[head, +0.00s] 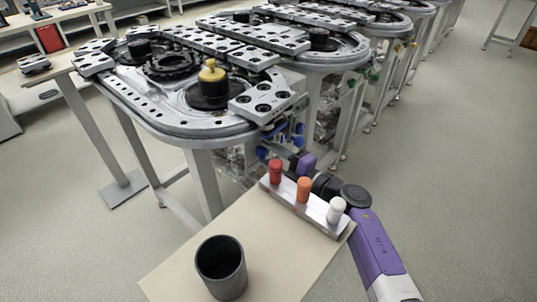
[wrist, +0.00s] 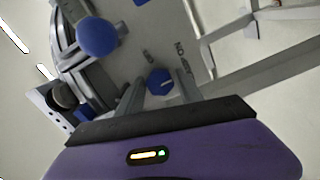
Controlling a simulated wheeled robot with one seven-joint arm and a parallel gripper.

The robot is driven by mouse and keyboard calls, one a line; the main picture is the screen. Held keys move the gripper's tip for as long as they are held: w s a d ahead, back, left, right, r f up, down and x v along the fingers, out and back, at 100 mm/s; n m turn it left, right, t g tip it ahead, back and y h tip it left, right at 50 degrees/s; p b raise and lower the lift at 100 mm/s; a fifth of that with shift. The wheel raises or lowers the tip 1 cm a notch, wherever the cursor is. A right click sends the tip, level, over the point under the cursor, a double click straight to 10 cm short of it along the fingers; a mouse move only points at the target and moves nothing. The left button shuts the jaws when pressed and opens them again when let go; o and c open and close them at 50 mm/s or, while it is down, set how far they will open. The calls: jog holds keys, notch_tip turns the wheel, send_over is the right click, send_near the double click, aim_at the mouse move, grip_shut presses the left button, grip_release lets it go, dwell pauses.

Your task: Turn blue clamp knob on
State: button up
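In the wrist view, a blue knob (wrist: 160,82) with a pale pointer line sits on a grey plate with small dark lettering, one mark reading like "ON". My gripper (wrist: 158,93) is open, one finger on each side of this knob, with a visible gap at each side. I cannot tell how near the fingertips are in depth. A larger round blue knob (wrist: 97,37) is to the upper left. In the head view, my gripper (head: 296,158) is at the front corner of the ring track, beside several blue parts (head: 298,128); which is the clamp knob is unclear there.
The ring track (head: 190,128) stands on grey legs behind the gripper. A beige board (head: 180,265) in front holds a dark cup (head: 221,270) and a metal block with red (head: 276,170), orange (head: 304,188) and white (head: 336,209) pegs, close to my arm. Floor at the right is clear.

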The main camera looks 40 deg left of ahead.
jog(key=shift+o, duration=0.9)
jog(key=d+p, duration=0.2)
jog(key=d, duration=0.5)
jog(key=shift+s+d, duration=0.35)
